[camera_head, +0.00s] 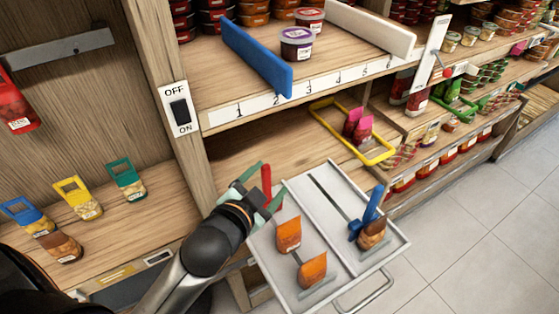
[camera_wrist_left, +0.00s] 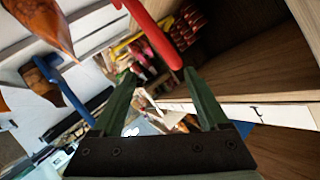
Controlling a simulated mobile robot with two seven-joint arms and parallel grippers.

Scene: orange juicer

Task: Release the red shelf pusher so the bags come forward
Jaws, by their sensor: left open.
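The red shelf pusher (camera_head: 267,181) stands upright at the left edge of a grey tray (camera_head: 398,238). It also shows in the left wrist view (camera_wrist_left: 153,36) as a curved red bar with its end near my fingertips. Two orange bags (camera_head: 289,234) (camera_head: 312,268) sit in the tray's left lane; bags also show at the upper left of the wrist view (camera_wrist_left: 45,25). My left gripper (camera_head: 262,184) is open, with its green fingers around or just beside the red pusher; I cannot tell if they touch it. My right gripper is not in view.
A blue pusher (camera_head: 369,209) and a brown bag (camera_head: 372,234) are in the tray's right lane. A yellow frame (camera_head: 322,123) with pink bags (camera_head: 358,125) is behind. A wooden post with an OFF/ON switch (camera_head: 180,110) stands left of the tray. Tiled floor is free at right.

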